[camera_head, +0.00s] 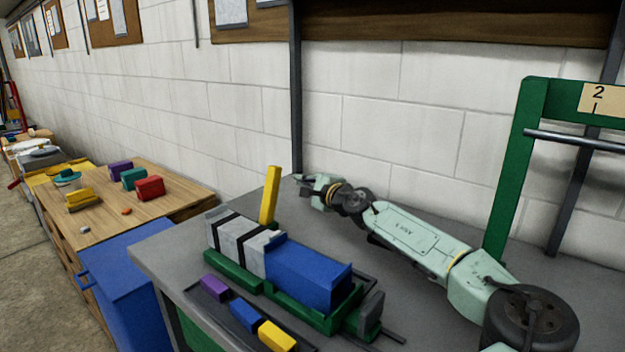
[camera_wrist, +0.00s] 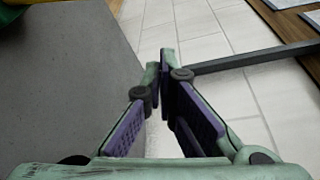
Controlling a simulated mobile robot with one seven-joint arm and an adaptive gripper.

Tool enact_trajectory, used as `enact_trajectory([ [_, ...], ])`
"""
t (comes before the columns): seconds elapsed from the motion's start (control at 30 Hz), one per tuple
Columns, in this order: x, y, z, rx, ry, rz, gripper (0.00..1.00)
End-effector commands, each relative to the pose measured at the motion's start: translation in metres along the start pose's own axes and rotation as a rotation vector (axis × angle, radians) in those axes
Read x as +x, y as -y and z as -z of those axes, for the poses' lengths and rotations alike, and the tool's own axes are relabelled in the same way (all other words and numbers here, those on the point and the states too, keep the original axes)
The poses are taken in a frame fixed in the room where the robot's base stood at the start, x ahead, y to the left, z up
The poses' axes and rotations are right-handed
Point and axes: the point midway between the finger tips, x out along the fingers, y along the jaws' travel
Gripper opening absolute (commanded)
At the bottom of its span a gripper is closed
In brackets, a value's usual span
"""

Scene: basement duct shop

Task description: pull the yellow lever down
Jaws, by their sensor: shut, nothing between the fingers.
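The yellow lever (camera_head: 270,195) stands nearly upright, leaning slightly right at its top, behind a grey and blue block assembly on the grey bench.
The blue block (camera_head: 310,275) and grey block (camera_head: 235,245) sit in a green base (camera_head: 235,272). Purple, blue and yellow blocks (camera_head: 277,336) lie in front. A dark post (camera_head: 296,90) stands behind my gripper. A green frame (camera_head: 510,170) stands right. Bare bench (camera_head: 165,258) lies left.

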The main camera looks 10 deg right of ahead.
Motion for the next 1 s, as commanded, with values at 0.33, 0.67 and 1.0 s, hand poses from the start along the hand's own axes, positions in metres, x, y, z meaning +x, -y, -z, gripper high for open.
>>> enact_trajectory([
  [0.33,0.017,0.003,-0.021,-0.001,0.001,-0.002,0.00],
  [0.67,0.011,0.000,-0.037,0.000,-0.001,-0.001,0.00],
  [1.0,0.011,-0.001,-0.037,-0.003,0.000,0.000,0.00],
])
